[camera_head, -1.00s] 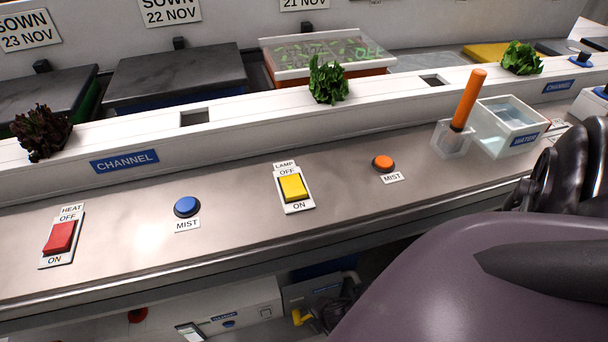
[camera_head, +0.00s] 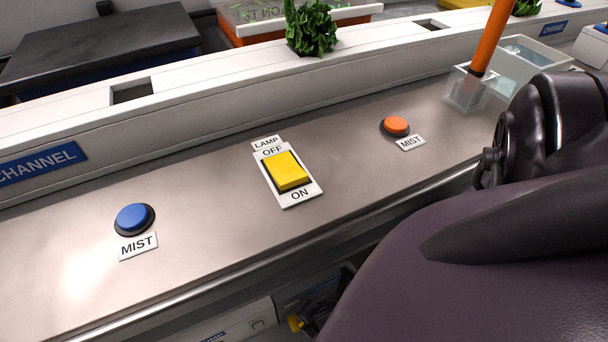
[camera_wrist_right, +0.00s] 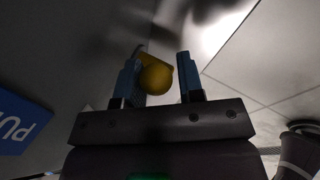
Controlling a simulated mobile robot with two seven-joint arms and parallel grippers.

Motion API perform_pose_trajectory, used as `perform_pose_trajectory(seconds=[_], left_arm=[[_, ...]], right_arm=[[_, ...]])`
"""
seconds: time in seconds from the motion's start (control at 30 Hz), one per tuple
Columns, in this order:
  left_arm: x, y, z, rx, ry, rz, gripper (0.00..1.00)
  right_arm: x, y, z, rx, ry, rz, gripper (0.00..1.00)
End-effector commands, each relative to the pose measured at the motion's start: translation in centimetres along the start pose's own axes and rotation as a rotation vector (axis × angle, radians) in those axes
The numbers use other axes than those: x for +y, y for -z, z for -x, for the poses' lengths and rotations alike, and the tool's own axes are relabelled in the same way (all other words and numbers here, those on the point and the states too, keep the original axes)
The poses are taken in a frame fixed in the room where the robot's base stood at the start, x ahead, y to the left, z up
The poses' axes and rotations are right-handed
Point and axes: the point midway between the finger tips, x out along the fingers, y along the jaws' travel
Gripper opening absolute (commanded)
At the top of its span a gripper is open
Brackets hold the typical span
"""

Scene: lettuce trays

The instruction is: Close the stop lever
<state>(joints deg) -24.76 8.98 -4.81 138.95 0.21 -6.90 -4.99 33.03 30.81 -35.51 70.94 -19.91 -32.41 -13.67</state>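A yellow lever handle, which looks like the stop lever (camera_wrist_right: 155,75), shows in the right wrist view with its rounded end toward the camera. It also shows as a small yellow piece (camera_head: 295,322) below the counter's front edge in the head view, partly cut off. My right gripper (camera_wrist_right: 160,78) is open, its two blue fingers apart on either side of the yellow end. The yellow end is close to the left finger, with a gap to the right finger. I cannot tell whether it touches. My left gripper is not in view.
The metal counter (camera_head: 210,215) carries a blue mist button (camera_head: 133,218), a yellow lamp switch (camera_head: 288,171) and an orange mist button (camera_head: 396,125). A clear cup (camera_head: 466,92) stands at the right. A blue sign (camera_wrist_right: 22,122) is at the wrist view's left.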

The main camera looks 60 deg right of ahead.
Motion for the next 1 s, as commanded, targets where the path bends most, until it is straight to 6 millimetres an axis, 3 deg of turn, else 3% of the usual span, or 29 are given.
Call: perform_pose_trajectory(seconds=[0.4, 0.63, 1.0], left_arm=[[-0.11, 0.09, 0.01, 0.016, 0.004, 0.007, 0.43], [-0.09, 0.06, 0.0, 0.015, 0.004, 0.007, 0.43], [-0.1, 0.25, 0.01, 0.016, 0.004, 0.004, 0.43]], right_arm=[[0.04, 0.12, -0.33, 0.0, -0.002, 0.0, 0.35], [0.02, 0.11, -0.33, 0.0, -0.002, 0.0, 0.0], [0.19, -0.28, -0.29, -0.011, 0.002, 0.004, 0.0]])
